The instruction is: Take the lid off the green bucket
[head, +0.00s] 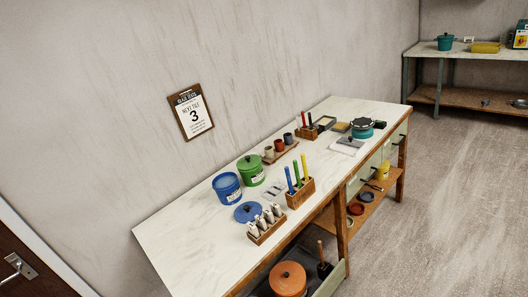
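The green bucket (251,175) stands on the white-topped workbench (190,233), towards the wall side. Its green lid (249,162) is on it, with a small dark knob on top. A pale label shows on the bucket's front. A blue bucket (228,192) stands just left of it, apparently open. A blue lid (248,212) with a dark knob lies on the bench in front of the buckets. My gripper is not in view.
A wooden block with coloured sticks (300,193) and a rack of pale bottles (266,227) stand along the front edge. A tray of small pots (280,150) is behind right. An orange lidded pot (288,279) is below. The bench's left end is bare.

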